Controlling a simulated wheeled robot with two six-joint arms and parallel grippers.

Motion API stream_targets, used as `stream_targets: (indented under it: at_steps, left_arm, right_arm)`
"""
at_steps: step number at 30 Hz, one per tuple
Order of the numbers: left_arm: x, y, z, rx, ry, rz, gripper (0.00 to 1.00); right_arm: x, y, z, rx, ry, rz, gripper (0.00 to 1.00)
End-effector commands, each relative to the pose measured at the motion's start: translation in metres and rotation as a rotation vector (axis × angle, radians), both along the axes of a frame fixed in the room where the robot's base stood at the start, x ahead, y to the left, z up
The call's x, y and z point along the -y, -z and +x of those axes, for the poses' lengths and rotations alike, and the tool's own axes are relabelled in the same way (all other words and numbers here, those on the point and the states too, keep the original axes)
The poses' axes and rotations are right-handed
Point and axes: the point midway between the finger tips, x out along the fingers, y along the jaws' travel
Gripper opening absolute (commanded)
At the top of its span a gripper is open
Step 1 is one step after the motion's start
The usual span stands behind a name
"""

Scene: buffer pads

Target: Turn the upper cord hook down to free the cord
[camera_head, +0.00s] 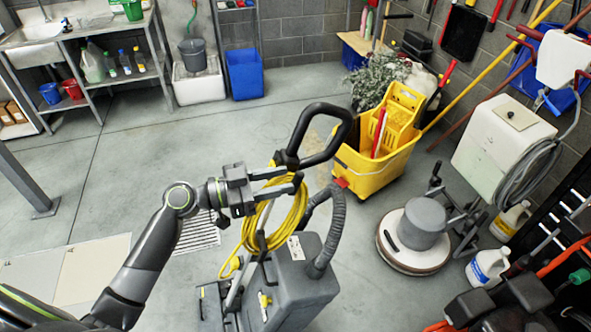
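A grey floor machine (300,282) stands at the lower middle, with a black loop handle (340,146) at its top and a ribbed grey hose (334,225) at its side. A coil of yellow cord (290,228) hangs along the handle post. My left gripper (293,180) comes in from the left at the top of the coil, just below the loop handle. Its two dark fingers are apart, one above the other, with yellow cord showing around them. I cannot make out the upper cord hook; the fingers and cord cover that spot.
A yellow mop bucket (365,172) stands behind the machine. A round floor polisher (412,243) is to its right, with white jugs (488,267) beyond. A blue bin (244,75) and shelves are at the back. The floor at left is mostly clear.

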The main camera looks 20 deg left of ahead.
Motion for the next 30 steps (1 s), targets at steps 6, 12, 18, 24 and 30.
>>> stream_targets:
  at_steps: [6,12,18,24,30]
  left_arm:
    - [0.022,-0.003,0.015,-0.001,0.001,-0.004,0.36]
    - [0.032,-0.001,0.021,-0.001,0.002,-0.002,0.36]
    - [0.034,0.000,0.022,-0.001,0.001,0.001,0.36]
    - [0.034,0.000,0.022,-0.001,0.001,0.001,0.27]
    - [0.033,0.000,0.022,-0.001,0.001,0.001,0.01]
  right_arm:
    - [0.001,-0.015,0.000,-0.001,0.000,-0.001,0.36]
    - [0.001,-0.020,0.000,-0.001,0.000,-0.001,0.36]
    - [0.001,-0.020,0.000,0.000,0.000,-0.001,0.36]
    - [0.001,-0.020,0.000,0.000,0.000,-0.001,0.36]
    - [0.000,-0.020,0.000,0.000,0.000,-0.001,0.36]
